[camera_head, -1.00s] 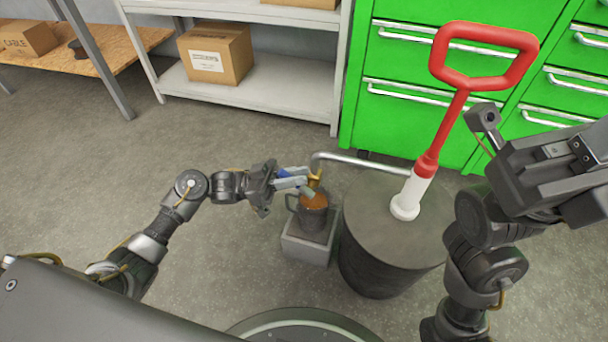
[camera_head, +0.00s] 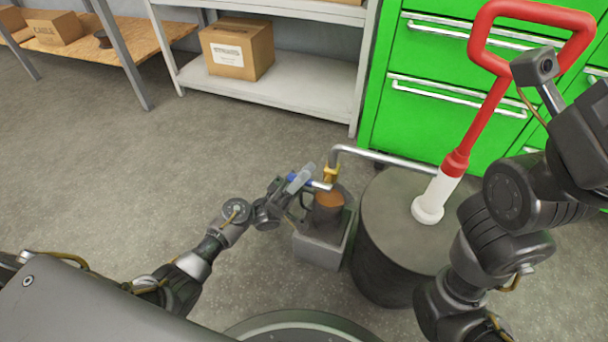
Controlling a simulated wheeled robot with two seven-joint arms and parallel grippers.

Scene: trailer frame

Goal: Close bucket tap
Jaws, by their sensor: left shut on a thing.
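The tap (camera_head: 331,174) is a small brass fitting at the end of a bent metal pipe (camera_head: 385,158) that reaches over from the dark barrel (camera_head: 385,270). A bit of blue, seemingly the tap's handle (camera_head: 292,179), shows between the fingers of my left gripper (camera_head: 308,181). That gripper is shut on it, just left of the brass part, and its fingers hide most of the handle. A dark jug (camera_head: 327,215) with orange-brown liquid stands upright below the tap. My right arm is raised at the right; its fingers are out of the picture.
The jug stands on a grey block (camera_head: 318,249) beside the barrel. A pump with a red handle (camera_head: 490,105) rises from the barrel's lid. Green drawers (camera_head: 440,115) and a shelf (camera_head: 300,88) with a carton (camera_head: 237,50) stand behind. The floor at left is clear.

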